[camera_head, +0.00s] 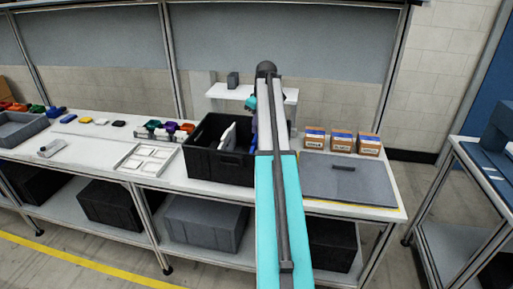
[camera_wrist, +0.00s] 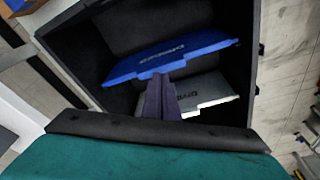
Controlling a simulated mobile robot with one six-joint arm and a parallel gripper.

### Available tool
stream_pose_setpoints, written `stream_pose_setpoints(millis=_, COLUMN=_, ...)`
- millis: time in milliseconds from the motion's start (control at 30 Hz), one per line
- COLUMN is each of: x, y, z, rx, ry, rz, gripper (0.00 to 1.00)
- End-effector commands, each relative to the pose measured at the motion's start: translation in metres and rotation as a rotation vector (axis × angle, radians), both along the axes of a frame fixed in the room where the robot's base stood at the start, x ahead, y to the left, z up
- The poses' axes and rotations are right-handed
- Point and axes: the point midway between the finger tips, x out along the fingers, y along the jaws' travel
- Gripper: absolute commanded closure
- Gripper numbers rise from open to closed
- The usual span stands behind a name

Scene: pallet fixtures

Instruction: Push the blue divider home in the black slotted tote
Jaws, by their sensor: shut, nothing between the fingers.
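The black slotted tote (camera_head: 207,165) stands on the bench, partly hidden by my arm; its dark inside fills much of the wrist view (camera_wrist: 118,28). The blue divider (camera_wrist: 170,56) lies across the tote in the wrist view, its long edge slanting.
Left of the tote are a white compartment tray (camera_head: 146,159) and a row of coloured parts (camera_head: 165,130). Right of my arm lie a grey mat (camera_head: 350,178) and several small cartons (camera_head: 341,142). A small white shelf (camera_head: 232,92) stands behind the tote.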

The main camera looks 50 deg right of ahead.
Motion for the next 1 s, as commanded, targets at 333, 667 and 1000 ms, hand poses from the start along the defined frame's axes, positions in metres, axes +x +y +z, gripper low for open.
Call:
stream_pose_setpoints(millis=333, x=0.0, y=0.0, z=0.02, rx=0.0, ry=0.0, rz=0.0, gripper=1.0)
stream_pose_setpoints(millis=667, x=-0.001, y=-0.001, z=0.038, rx=0.0, ry=0.0, rz=-0.002, gripper=1.0)
stream_pose_setpoints(millis=1000, x=-0.001, y=-0.001, z=0.055, rx=-0.001, ry=0.0, rz=-0.001, gripper=1.0)
